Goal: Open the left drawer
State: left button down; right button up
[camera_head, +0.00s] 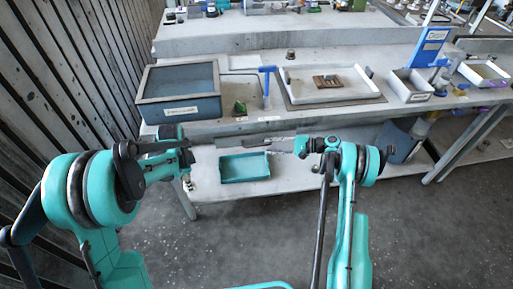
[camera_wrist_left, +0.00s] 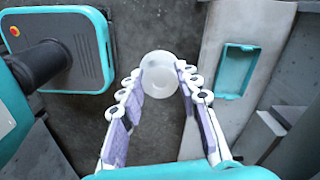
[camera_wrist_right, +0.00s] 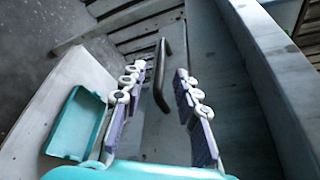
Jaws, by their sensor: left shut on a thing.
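The left drawer's grey front (camera_wrist_right: 165,125) shows under the table top in the right wrist view, with a dark bar handle (camera_wrist_right: 161,76). In that view my right gripper (camera_wrist_right: 160,72) is open, its fingers on either side of the handle; I cannot tell whether they touch it. The drawer looks closed. In the head view my right gripper (camera_head: 272,144) reaches left along the table's front edge. My left gripper (camera_head: 186,163) is at the table's left front. In the left wrist view it is shut on a whitish, translucent round thing (camera_wrist_left: 157,76).
A teal tray (camera_head: 246,167) lies on the lower shelf. A slatted wall (camera_head: 80,70) is close on the left. The floor in front is clear.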

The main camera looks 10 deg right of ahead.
aim_at(262, 145)
jog(key=b+x, duration=0.1)
jog(key=x, duration=0.5)
jog(key=shift+a, duration=0.1)
grip_shut()
